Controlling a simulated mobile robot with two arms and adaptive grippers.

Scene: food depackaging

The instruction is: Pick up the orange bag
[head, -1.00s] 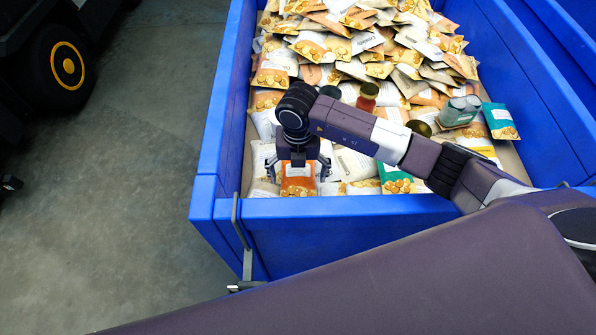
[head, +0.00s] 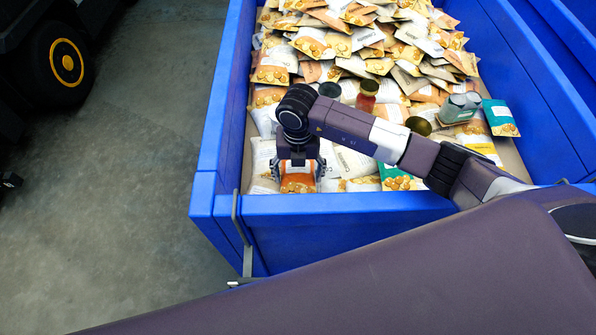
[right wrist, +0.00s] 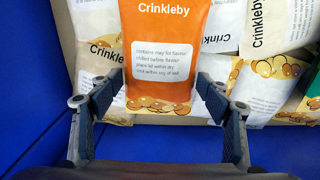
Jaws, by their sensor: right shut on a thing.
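The orange bag (head: 298,184) is at the near left end of the blue bin, close to the front wall. In the right wrist view the orange bag (right wrist: 165,50) shows the word "Crinkleby" and a white text panel. My right gripper (head: 298,178) reaches down over it, with one finger on each side. In the right wrist view the fingers of my right gripper (right wrist: 166,92) are shut on the bag's lower part. My left gripper is not in view.
The blue bin (head: 330,205) holds a heap of white, orange and brown bags. A red jar (head: 367,96), a glass jar (head: 459,108) and a teal bag (head: 500,118) lie to the right. The bin's front wall is close to my right gripper.

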